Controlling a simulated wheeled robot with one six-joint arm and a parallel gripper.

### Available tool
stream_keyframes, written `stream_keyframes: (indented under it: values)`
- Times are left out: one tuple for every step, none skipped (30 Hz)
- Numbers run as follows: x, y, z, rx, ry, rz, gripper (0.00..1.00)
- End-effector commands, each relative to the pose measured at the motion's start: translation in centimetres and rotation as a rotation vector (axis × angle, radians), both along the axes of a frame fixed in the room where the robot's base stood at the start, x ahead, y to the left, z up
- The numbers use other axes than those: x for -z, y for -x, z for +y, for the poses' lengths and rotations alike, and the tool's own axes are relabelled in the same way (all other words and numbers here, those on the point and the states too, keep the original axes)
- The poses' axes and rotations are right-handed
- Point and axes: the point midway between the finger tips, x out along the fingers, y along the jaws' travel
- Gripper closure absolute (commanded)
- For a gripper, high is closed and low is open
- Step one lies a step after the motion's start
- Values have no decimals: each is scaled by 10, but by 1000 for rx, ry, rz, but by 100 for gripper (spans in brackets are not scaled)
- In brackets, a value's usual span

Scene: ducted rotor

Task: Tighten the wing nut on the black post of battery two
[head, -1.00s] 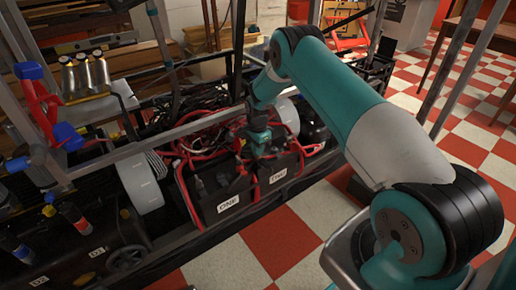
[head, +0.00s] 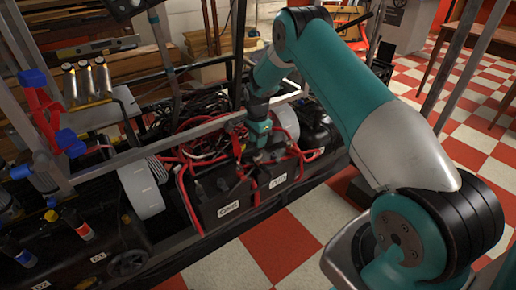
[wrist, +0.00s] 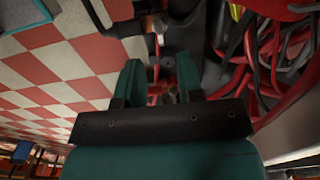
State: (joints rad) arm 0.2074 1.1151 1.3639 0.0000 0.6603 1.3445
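Battery two (head: 282,178) is a black box with a white TWO label, right of battery one (head: 222,211) in the head view. My gripper (head: 259,143) points down over the back part of battery two. In the wrist view its two teal fingers (wrist: 160,82) stand apart. A small copper-coloured fitting (wrist: 167,97) shows in the gap between them, apart from the fingers as far as I can see. Another copper-coloured fitting (wrist: 157,22) lies farther up that view. I cannot make out the wing nut or which post is black.
Red cables (head: 190,150) loop around and behind the batteries. A metal frame bar (head: 205,127) crosses behind them, close to my gripper. A white disc-shaped part (head: 140,188) stands left of battery one. The checkered floor (head: 285,240) in front is clear.

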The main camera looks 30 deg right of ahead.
Motion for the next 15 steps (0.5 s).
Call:
stream_keyframes:
  values:
    - [-17, 0, 0, 0, 0, -2, 66]
    - [-26, 0, 0, 0, 1, -3, 66]
    - [-36, -1, 0, 0, 1, -3, 66]
    - [-43, -1, 0, 0, 1, -3, 66]
    - [-51, 0, 0, 0, 1, -3, 66]
    - [-60, 0, 0, 0, 1, -3, 66]
    - [-66, 0, 0, 0, 1, -2, 66]
    - [-72, 0, 0, 0, 0, -2, 66]
    - [-80, 0, 0, 0, 1, -3, 66]
    - [-85, 0, 0, 1, 1, -2, 66]
    - [-89, 0, 0, 1, 0, -1, 66]
    - [-95, 0, 0, 1, 0, -1, 66]
    - [-98, 0, 0, 1, 0, -2, 66]
    - [-101, 0, 0, 1, 0, -1, 66]
    - [-104, 0, 0, 1, 0, -1, 66]
